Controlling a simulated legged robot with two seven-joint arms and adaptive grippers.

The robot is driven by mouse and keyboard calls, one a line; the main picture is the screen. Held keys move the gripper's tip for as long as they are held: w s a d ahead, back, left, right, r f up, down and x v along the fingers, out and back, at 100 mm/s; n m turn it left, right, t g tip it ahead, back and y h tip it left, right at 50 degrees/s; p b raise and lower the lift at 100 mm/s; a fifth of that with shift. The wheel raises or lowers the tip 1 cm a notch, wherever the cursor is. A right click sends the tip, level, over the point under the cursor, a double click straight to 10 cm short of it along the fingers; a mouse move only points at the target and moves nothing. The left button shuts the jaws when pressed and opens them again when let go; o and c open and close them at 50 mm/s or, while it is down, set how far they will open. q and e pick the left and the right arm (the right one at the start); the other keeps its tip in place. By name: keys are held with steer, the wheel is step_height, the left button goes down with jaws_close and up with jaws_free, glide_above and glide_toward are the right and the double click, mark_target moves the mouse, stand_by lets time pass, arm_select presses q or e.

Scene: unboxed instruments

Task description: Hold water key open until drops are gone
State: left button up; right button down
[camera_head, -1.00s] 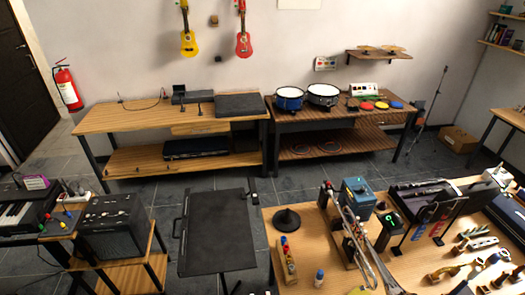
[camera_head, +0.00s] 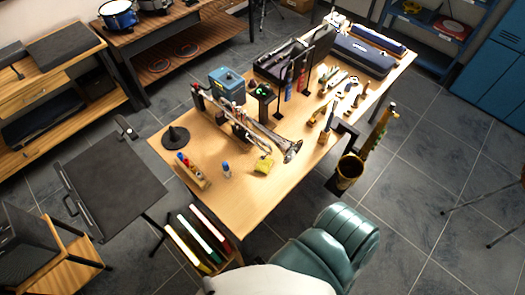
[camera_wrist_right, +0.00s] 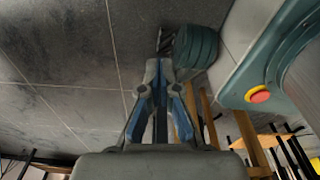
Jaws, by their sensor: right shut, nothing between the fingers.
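A silver trumpet (camera_head: 248,128) rests on its side supports on the wooden workbench (camera_head: 225,200) in the head view, its bell (camera_head: 291,150) towards the right. Its water key and any drops are too small to make out. A yellow cloth (camera_head: 264,165) lies on the bench just below the bell. My right gripper (camera_wrist_right: 158,72) shows in the right wrist view, shut and empty, with dark floor tiles behind it. It is away from the trumpet. My left gripper is in neither current view.
A blue box (camera_head: 227,84), a dark round stand (camera_head: 175,136) and a rack of small bottles (camera_head: 193,170) stand around the trumpet. A black music stand (camera_head: 110,185) is left of the bench. The bench's near right corner is clear.

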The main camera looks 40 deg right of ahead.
steer(key=w+a+r+t+p, duration=0.1)
steer(key=w+r+p, duration=0.1)
steer(key=w+r, duration=0.7)
steer(key=w+a+r+p, duration=0.15)
steer(key=w+r, duration=0.35)
steer(key=r, duration=0.8)
steer(key=w+r+t+p, duration=0.1)
steer(key=w+r+p, duration=0.2)
steer(key=w+r, duration=0.6)
steer(key=w+d+r+m+h+p, duration=0.1)
steer(key=w+d+r+m+h, duration=0.4)
steer(key=w+d+r+m, duration=0.35)
steer(key=w+d+r+m+g+h, duration=0.1)
steer(key=w+r+m+h, duration=0.1)
steer(key=w+r+m, duration=0.2)
steer(key=w+d+r+m+g+h+p, duration=0.1)
steer(key=w+r+m+h, duration=0.1)
steer(key=w+r+m, duration=0.2)
step_height(320, 180, up, 6)
steer(key=m, duration=0.3)
steer(key=shift+w, duration=0.25)
steer(key=shift+d, duration=0.1)
